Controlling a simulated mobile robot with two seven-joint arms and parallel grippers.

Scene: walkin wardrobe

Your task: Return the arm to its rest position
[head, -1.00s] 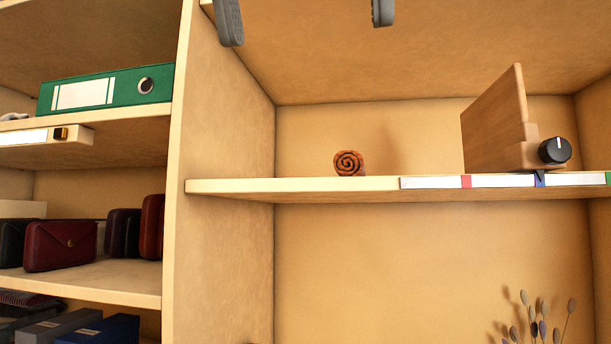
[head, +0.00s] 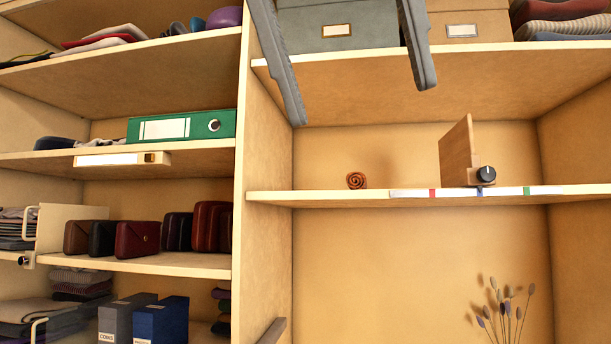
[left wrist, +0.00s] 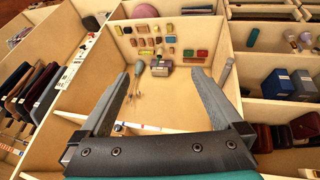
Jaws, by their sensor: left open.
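My left gripper (head: 358,103) hangs in from the top of the head view, its two grey fingers wide apart with nothing between them. It is in front of the upper right compartment, above the shelf board (head: 330,198). The fingers also show in the left wrist view (left wrist: 162,72), open and empty, pointing toward the compartments.
The shelf board carries a brown spiral roll (head: 357,180) and an upright wooden piece (head: 457,152) beside a black knob (head: 486,174). Grey box (head: 340,28) stands behind the fingers. A divider (head: 252,140) separates shelves with a green binder (head: 181,127) and wallets (head: 137,239).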

